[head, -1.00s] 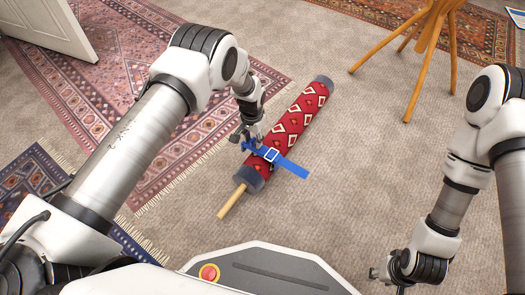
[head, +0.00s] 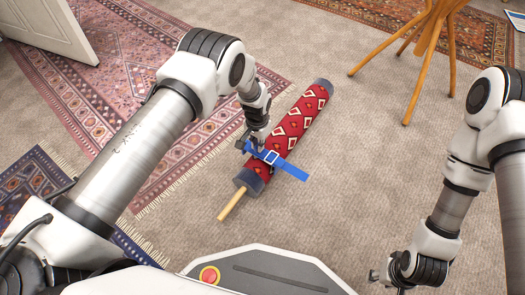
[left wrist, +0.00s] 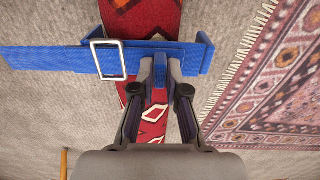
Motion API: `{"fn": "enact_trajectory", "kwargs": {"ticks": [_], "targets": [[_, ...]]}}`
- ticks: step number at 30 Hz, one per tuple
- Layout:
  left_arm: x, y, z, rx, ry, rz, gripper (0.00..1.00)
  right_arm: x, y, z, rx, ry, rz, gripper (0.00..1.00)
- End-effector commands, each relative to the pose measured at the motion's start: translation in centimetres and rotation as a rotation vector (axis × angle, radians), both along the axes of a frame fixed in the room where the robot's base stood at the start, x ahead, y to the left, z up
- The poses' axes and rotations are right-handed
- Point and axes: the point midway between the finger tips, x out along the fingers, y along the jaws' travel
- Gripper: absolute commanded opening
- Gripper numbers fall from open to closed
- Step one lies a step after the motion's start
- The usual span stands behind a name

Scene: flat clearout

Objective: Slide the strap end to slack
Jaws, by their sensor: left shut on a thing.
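A blue strap (head: 292,170) lies across a rolled red patterned rug (head: 298,125) near its lower end, with its free tail out to the right on the floor. A pale square buckle (head: 270,157) sits on the strap on top of the roll; it also shows in the left wrist view (left wrist: 108,59). My left gripper (head: 252,144) is at the strap just left of the buckle. In the left wrist view its fingers (left wrist: 160,72) are shut on a blue strap end (left wrist: 160,95). My right gripper (head: 376,272) hangs low at the right, away from the roll; its fingers are too small to read.
A wooden pole (head: 230,204) sticks out of the roll's near end. Patterned rugs (head: 150,70) lie flat at the left. A wooden stool (head: 425,50) stands at the back right. The carpet right of the roll is clear.

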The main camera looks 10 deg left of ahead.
Motion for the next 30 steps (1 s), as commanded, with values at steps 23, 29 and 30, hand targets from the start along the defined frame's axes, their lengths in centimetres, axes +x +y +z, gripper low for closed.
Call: {"fn": "enact_trajectory", "kwargs": {"ticks": [23,29,30], "targets": [[-0.7,-2.0,0.0,0.000,0.000,0.000,0.50,0.0,0.0,0.5,0.000,0.000,0.000,0.40],[-0.7,-2.0,0.0,0.000,0.000,0.000,0.50,0.0,0.0,0.5,0.000,0.000,0.000,0.40],[-0.7,-2.0,0.1,0.000,0.000,0.000,0.50,0.0,0.0,0.6,0.000,0.000,0.000,0.40]]}}
